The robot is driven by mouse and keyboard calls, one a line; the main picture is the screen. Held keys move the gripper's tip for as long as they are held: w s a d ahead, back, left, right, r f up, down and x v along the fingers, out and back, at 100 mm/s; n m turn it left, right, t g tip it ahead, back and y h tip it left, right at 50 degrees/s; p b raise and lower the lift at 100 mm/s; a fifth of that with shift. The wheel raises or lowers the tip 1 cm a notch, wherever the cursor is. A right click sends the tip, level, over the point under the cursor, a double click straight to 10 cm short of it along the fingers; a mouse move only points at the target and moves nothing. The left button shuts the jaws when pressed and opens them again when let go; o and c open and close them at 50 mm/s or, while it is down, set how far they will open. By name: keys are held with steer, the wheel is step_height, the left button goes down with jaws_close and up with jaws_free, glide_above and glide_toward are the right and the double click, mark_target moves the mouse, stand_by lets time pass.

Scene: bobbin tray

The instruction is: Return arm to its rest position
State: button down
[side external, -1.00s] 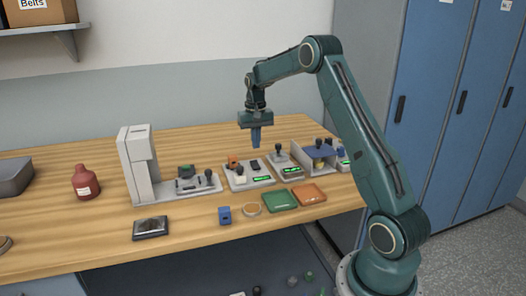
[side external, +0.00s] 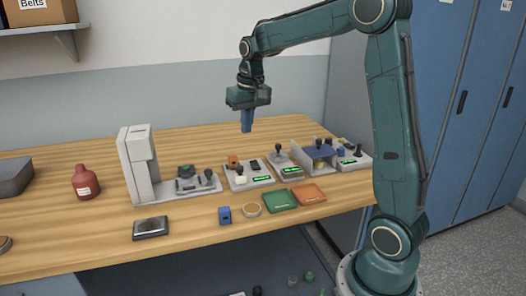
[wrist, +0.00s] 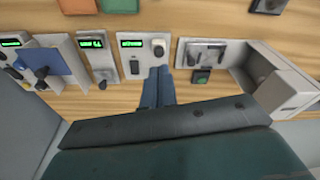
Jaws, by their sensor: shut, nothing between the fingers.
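My gripper (side external: 246,127) hangs in the air above the wooden bench, pointing down, with its blue fingers together and nothing held. In the wrist view the blue fingers (wrist: 158,84) also show closed, in front of a grey station with a green display (wrist: 133,43). In the side view that station (side external: 240,186) stands below the gripper, with a gap between them.
A tall grey machine (side external: 141,160) stands to the left. More stations (side external: 288,173) and a blue-topped fixture (side external: 319,153) stand right. Green (side external: 280,200) and orange (side external: 308,194) trays, a small blue block (side external: 224,215) and a red bottle (side external: 86,182) are on the bench.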

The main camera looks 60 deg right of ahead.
steer(key=s+a+r+n+t, duration=0.25)
steer(key=s+a+r, duration=0.25)
steer(key=s+a, duration=0.55)
steer(key=s+a+f+n, duration=0.1)
steer(key=s+a, duration=0.2)
steer(key=s, duration=0.3)
steer(key=s+a+f+n+t, duration=0.1)
steer(key=s+a+f+n, duration=0.1)
steer(key=s, duration=0.4)
steer(key=shift+a+f+y, duration=0.25)
steer(key=shift+a+y, duration=0.15)
steer(key=shift+a, duration=0.45)
steer(key=shift+w+n+t, duration=0.1)
steer(key=shift+n+t, duration=0.15)
steer(key=shift+n, duration=0.1)
